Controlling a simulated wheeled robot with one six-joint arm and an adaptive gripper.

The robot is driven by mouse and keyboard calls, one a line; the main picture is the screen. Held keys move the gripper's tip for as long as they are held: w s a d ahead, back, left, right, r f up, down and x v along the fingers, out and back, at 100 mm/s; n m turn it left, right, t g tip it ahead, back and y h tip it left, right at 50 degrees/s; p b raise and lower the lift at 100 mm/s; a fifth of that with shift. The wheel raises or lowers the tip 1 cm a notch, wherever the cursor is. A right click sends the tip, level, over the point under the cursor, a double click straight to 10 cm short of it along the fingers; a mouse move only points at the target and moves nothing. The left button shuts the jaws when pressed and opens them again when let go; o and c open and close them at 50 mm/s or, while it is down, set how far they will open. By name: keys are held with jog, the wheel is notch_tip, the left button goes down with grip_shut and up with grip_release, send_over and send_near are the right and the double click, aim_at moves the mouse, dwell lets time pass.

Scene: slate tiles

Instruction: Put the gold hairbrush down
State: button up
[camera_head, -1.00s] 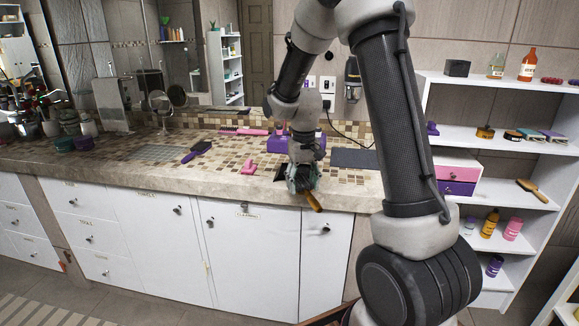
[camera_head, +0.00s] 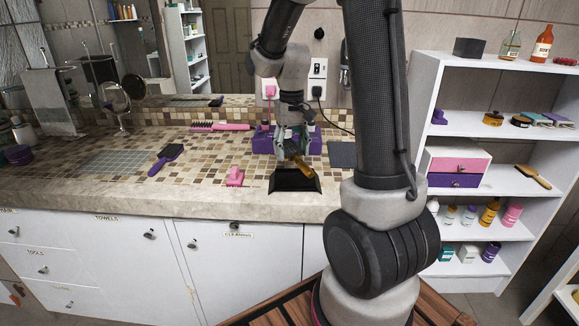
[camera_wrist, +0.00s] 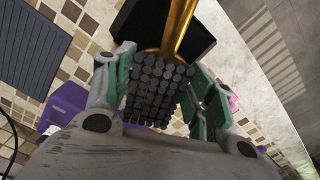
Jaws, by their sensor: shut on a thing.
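The gold hairbrush (camera_head: 303,166) is in my gripper (camera_head: 291,150), above the counter's front part. In the wrist view, its gold handle (camera_wrist: 178,25) points away from my gripper (camera_wrist: 165,95), and its dark bristled head (camera_wrist: 158,90) sits between the green-padded fingers. My gripper is shut on the head. A black tray-like stand (camera_head: 294,181) lies below the brush on the tiled counter (camera_head: 215,150); the stand also shows behind the handle in the wrist view (camera_wrist: 140,22). I cannot tell whether the handle touches it.
A purple box (camera_head: 264,142) stands just behind my gripper. A pink clip (camera_head: 235,177), a purple brush (camera_head: 168,156) and a pink brush (camera_head: 221,126) lie to the left. A dark mat (camera_head: 342,154) lies to the right. The tiled area between the brushes is clear.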

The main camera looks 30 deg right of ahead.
aim_at(291, 174)
notch_tip(291, 174, down, 5)
jog(key=shift+f, duration=0.25)
jog(key=shift+c, duration=0.5)
jog(key=o, duration=1.1)
